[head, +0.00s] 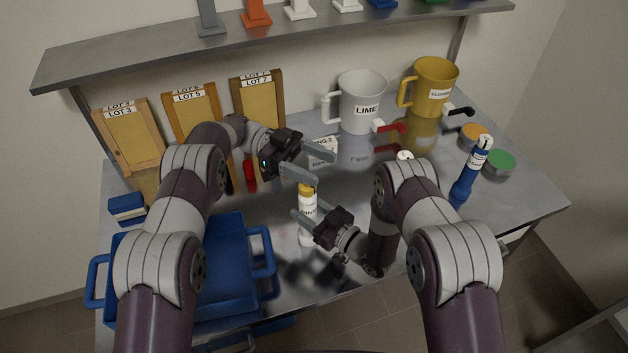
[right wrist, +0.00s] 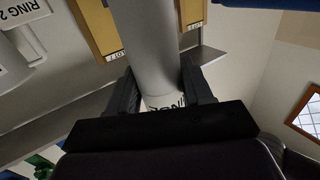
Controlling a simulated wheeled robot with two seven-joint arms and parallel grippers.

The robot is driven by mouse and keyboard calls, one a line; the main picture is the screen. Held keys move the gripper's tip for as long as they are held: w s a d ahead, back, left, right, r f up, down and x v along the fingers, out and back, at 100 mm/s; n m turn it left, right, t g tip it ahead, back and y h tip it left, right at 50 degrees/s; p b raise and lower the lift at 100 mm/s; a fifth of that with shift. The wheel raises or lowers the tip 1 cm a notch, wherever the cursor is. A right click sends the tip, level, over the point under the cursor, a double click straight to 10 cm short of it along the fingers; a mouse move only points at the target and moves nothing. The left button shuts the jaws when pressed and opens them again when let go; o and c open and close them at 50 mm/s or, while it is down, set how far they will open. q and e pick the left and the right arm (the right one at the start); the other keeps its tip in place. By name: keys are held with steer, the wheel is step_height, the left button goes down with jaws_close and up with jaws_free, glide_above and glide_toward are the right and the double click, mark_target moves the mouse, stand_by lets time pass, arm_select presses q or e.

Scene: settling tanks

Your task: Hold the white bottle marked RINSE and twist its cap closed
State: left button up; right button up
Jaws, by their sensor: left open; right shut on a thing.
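The white bottle marked RINSE (head: 307,209) stands upright or nearly so near the front middle of the table, with a yellow-orange cap (head: 306,189) on top. My right gripper (head: 309,213) is shut on the bottle's body below the cap. In the right wrist view the bottle (right wrist: 148,45) sits between both fingers, with part of its lettering showing near the palm. My left gripper (head: 322,162) is open and empty, above and just behind the cap in the head view. I cannot tell how far the cap is turned.
A blue tray (head: 268,243) lies at the front left. A white LIME jug (head: 362,95), a yellow jug (head: 434,82) and a blue bottle (head: 464,184) stand to the right. Lot-marked boards (head: 258,98) line the back.

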arm_select(q)
step_height(320, 180, up, 2)
